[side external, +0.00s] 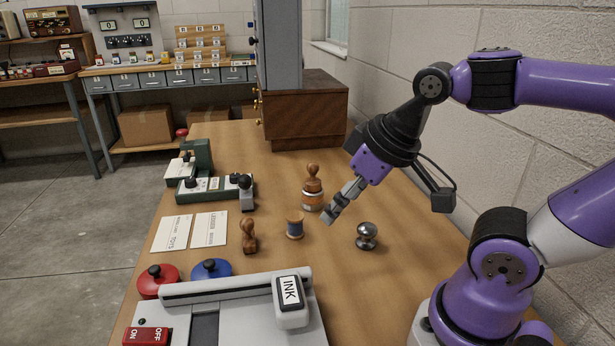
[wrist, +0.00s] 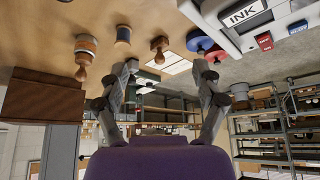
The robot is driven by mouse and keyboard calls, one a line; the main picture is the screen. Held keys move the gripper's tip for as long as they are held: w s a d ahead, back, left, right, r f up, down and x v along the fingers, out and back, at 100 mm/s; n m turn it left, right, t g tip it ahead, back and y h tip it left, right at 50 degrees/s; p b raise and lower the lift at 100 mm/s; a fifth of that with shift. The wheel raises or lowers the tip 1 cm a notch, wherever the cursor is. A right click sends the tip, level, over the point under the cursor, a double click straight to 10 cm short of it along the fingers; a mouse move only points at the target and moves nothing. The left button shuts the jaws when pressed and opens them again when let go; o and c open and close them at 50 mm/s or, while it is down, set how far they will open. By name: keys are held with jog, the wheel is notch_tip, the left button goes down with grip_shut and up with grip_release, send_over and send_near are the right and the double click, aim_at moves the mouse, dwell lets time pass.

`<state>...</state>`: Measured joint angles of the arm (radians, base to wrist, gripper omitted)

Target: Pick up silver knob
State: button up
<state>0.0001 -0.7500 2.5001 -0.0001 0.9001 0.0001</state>
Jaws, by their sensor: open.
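The silver knob (side external: 367,236) stands on the wooden table, a shiny round head on a short flared base. I cannot make it out in the wrist view. My gripper (side external: 336,207) is above the table, behind and to the left of the knob in the side view, and apart from it. In the wrist view my gripper (wrist: 165,68) has its two fingers spread wide with nothing between them.
A wooden-handled stamp with a banded base (side external: 312,190) stands close to my gripper. A blue spool (side external: 295,226) and a smaller stamp (side external: 249,237) are left of it. An INK machine (side external: 290,300) sits at front. The table right of the knob is clear.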

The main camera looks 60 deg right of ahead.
jog(key=shift+o, duration=0.8)
jog(key=m+g, duration=0.5)
send_near(368, 226)
jog(key=shift+w+a+f, duration=0.35)
jog(key=shift+w+a, duration=0.25)
jog(key=shift+g, duration=0.3)
jog(key=f, duration=0.2)
jog(key=d+f, duration=0.1)
jog(key=f, duration=0.2)
jog(key=shift+s+d+f, duration=0.1)
jog(key=shift+s+f, duration=0.1)
jog(key=shift+f, duration=0.05)
notch_tip(368, 226, down, 6)
jog(key=shift+s+d+r, duration=0.1)
jog(key=shift+s+r, duration=0.05)
jog(key=c, duration=1.4)
